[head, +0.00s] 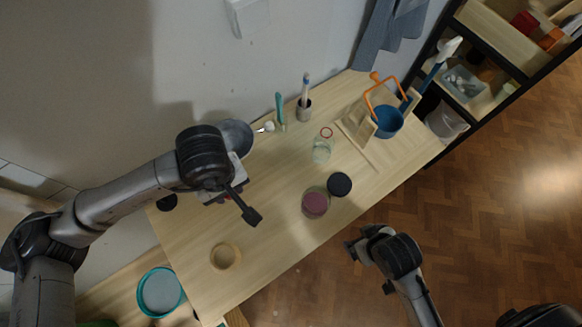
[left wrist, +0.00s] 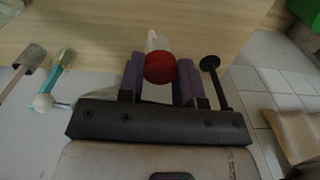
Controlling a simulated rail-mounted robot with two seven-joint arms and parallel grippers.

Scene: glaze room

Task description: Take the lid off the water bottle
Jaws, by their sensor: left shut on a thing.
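A clear bottle (head: 322,152) with a red ring at its top stands near the middle of the table. No lid shows on it in the head view. My left gripper (head: 222,196) is left of the bottle, above the table, seen from above with its fingertips hidden. In the left wrist view its purple fingers (left wrist: 160,80) are shut on a round red piece (left wrist: 160,67) with a pale tip beyond it. This looks like the lid, but I cannot be sure. My right gripper (head: 360,246) is beyond the table's front edge, its jaw opening unclear.
A dark red jar (head: 315,204) and a black disc (head: 340,184) stand in front of the bottle. A tan ring-shaped dish (head: 225,256) is front left. A blue pot (head: 387,124) is at right. The table's front middle is clear.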

